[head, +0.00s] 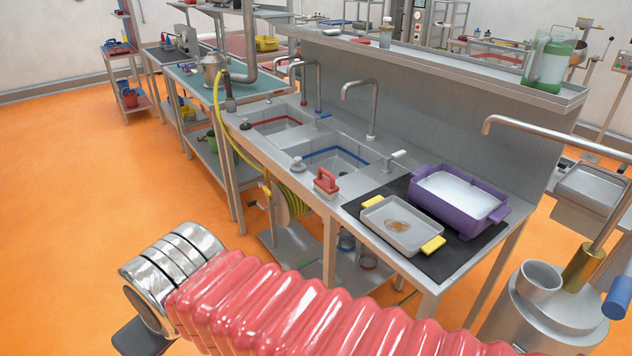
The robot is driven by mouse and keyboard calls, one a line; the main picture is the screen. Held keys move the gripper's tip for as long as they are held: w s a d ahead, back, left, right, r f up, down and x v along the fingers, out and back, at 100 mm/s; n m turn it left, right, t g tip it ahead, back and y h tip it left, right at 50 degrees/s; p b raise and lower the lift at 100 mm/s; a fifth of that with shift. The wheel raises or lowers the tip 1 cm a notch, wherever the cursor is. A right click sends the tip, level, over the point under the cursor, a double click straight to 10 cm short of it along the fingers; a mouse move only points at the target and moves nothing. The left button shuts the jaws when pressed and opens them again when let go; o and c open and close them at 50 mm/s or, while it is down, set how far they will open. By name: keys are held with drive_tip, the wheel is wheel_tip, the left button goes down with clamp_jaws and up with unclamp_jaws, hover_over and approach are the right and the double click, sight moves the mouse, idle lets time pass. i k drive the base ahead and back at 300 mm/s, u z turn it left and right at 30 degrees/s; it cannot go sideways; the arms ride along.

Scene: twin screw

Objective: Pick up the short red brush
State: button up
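A short red brush (326,182) with a raised handle stands on the front edge of the steel sink counter, left of the grey tray. Its lower side looks pale, but the bristles are too small to make out. My arm, in a red ribbed sleeve with a silver joint, crosses the bottom of the head view, nearer to the camera and below the brush in the picture. A dark part shows under the silver joint at the lower left. No gripper fingers are visible, so I cannot see whether they are open or shut.
A grey tray (379,232) with yellow handles and a purple tub (425,213) of whitish contents sit right of the brush on a black mat (457,262). Sink basins and tall taps lie behind it. A yellow hose (222,130) hangs at left. Orange floor is clear at left.

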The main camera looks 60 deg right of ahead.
sight(326, 188)
drive_tip(key=u, duration=0.05)
drive_tip(key=i, duration=2.45)
drive_tip(key=z, duration=2.9)
